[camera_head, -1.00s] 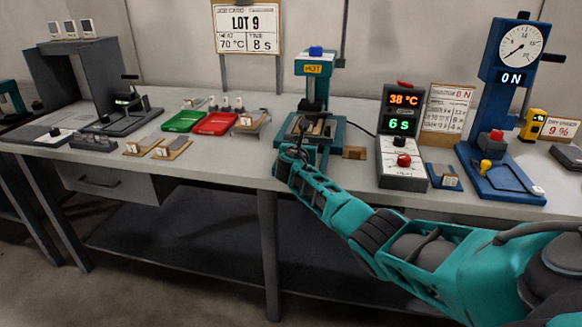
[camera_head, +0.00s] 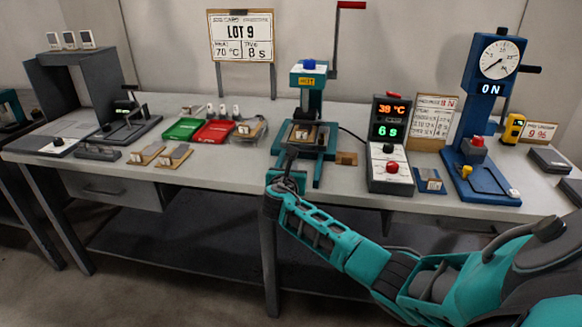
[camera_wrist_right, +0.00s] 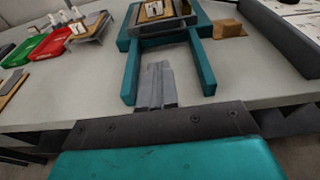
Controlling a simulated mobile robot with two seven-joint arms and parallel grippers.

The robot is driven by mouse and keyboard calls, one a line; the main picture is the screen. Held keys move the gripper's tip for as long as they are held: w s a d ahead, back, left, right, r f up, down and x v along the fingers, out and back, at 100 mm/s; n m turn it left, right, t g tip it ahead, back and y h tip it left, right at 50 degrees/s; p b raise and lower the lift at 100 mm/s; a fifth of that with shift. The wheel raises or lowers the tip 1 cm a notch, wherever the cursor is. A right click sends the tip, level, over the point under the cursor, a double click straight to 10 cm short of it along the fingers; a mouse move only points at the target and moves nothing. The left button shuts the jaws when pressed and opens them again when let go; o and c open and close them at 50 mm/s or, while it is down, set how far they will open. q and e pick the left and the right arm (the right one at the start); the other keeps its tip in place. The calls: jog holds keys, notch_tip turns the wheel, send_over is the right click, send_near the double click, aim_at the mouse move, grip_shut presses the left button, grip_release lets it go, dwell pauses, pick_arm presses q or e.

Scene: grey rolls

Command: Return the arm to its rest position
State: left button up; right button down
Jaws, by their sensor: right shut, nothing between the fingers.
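My right arm comes in from the lower right in the head view. Its gripper (camera_head: 288,160) is at the front of the teal press (camera_head: 311,133), between its two forward legs. In the right wrist view the gripper fingers (camera_wrist_right: 157,82) are together with nothing between them, pointing at the gap between the press legs. A wooden piece with a grey plate and a white tag (camera_wrist_right: 153,10) lies on the press bed. My left gripper is not in view.
A control box (camera_head: 391,145) reading 39 °C and a blue gauge stand (camera_head: 485,115) stand right of the press. A small wooden block (camera_head: 346,158) lies beside the press. Green (camera_head: 183,129) and red (camera_head: 213,131) trays lie to the left. The floor before the table is clear.

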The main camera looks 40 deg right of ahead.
jog(key=shift+s+a+r, duration=0.1)
jog(key=shift+s+a, duration=0.4)
jog(key=shift+a, duration=0.05)
jog(key=s+a+f+m+y+p, duration=0.1)
jog(key=s+a+f+m+y, duration=0.8)
jog(key=s+a+f, duration=0.6)
jog(key=s+a+m+y, duration=0.4)
jog(key=s+a+m, duration=0.8)
jog(key=s+m, duration=0.1)
jog(key=shift+s+a+r+m+t+y+p, duration=0.2)
jog(key=shift+a+r+m+t+y+p, duration=0.15)
jog(key=shift+m, duration=0.45)
jog(key=shift+d+f, duration=0.1)
